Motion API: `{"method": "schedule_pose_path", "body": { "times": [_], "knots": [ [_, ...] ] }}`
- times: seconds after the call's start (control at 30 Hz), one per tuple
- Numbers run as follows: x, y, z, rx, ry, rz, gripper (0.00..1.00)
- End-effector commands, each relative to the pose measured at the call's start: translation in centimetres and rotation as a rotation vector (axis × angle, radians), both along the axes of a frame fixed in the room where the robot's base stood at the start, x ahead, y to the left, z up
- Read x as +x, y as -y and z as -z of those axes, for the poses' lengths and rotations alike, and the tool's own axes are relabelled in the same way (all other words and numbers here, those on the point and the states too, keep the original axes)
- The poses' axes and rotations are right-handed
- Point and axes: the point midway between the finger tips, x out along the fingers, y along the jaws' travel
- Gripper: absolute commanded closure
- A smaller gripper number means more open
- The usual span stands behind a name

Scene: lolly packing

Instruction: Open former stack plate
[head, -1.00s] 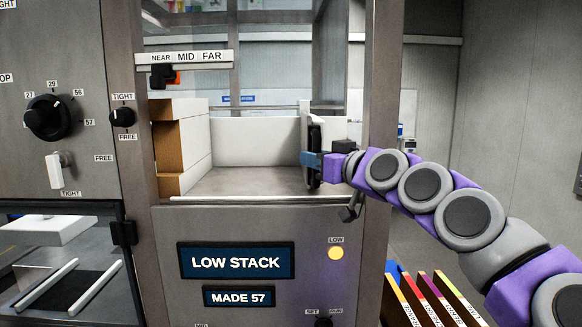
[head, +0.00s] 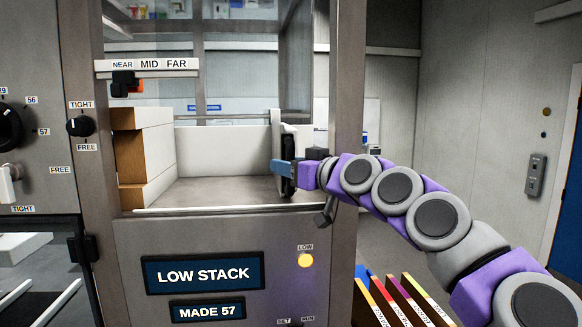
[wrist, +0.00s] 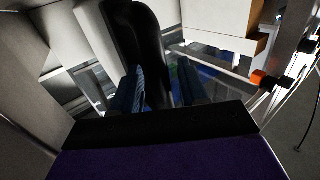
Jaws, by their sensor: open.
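The former stack plate (head: 275,128) is an upright white panel on the right side of the stack bay. A tall black handle (head: 289,150) is on its right face. My gripper (head: 282,172) reaches in from the right at the handle, with a blue finger showing against it. In the wrist view the dark handle (wrist: 140,45) rises between the two blue fingers of my gripper (wrist: 158,90). The fingers are apart, and I cannot tell whether either touches the handle. The far finger is hidden in the head view.
White-topped brown stacks (head: 145,155) stand on the bay's left. A NEAR/MID/FAR scale (head: 150,66) with a black and orange slider (head: 125,84) is above. A LOW STACK sign (head: 203,273) and a lit yellow lamp (head: 306,260) are below. A steel post (head: 346,90) stands right of the bay.

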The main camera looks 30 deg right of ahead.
Motion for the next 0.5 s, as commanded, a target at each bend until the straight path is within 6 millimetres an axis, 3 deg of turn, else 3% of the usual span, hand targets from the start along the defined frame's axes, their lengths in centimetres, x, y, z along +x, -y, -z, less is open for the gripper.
{"method": "schedule_pose_path", "body": {
  "times": [0.27,0.5],
  "knots": [
    [-1.4,0.4,0.1,0.000,-0.001,0.001,0.57],
    [-6.3,1.1,0.0,0.002,0.005,0.004,0.57]
  ]
}}
